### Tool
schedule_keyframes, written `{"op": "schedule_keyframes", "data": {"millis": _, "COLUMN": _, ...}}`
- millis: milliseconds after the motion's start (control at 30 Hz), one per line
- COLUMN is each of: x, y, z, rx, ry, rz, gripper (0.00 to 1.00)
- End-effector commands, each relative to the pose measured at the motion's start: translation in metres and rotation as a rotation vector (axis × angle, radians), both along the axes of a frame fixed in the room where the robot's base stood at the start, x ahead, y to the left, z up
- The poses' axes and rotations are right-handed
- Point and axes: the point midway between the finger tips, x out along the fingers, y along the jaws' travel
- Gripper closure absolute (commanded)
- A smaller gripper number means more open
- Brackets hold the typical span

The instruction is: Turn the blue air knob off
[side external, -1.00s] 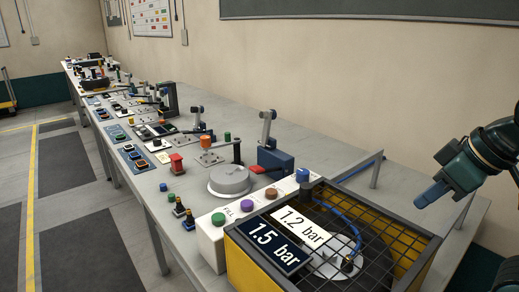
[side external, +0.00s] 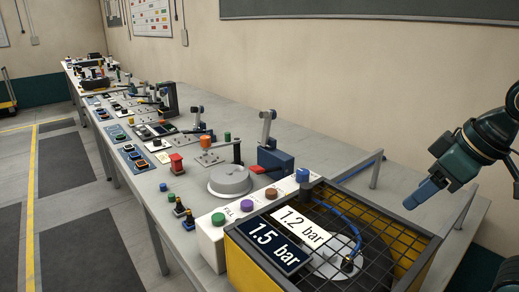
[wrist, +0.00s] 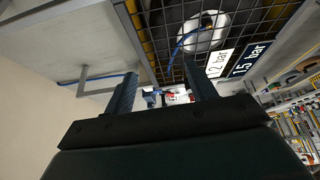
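A blue knob (side external: 303,175) sits at the far end of the white control box (side external: 211,242), at the cage's back left corner. Its setting cannot be read. My gripper (side external: 412,202) is in the air right of the cage, well apart from the knob. In the wrist view, my gripper (wrist: 159,77) has its two fingers spread with nothing between them. A small blue part (wrist: 152,97) shows beyond the gap, probably the knob, too small to be sure.
A yellow-framed cage (side external: 398,258) with a black mesh top covers a wheel and blue hose. Signs read 1.2 bar (side external: 299,228) and 1.5 bar (side external: 267,246). A grey rail (side external: 378,172) stands behind the cage.

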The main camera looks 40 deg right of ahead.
Motion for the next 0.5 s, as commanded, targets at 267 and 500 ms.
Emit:
{"op": "schedule_keyframes", "data": {"millis": 267, "x": 0.043, "y": -0.004, "z": 0.029, "rx": -0.060, "ry": 0.069, "rz": 0.116, "gripper": 0.44}}
{"op": "schedule_keyframes", "data": {"millis": 500, "x": 0.092, "y": -0.009, "z": 0.051, "rx": -0.116, "ry": 0.142, "rz": 0.249, "gripper": 0.44}}
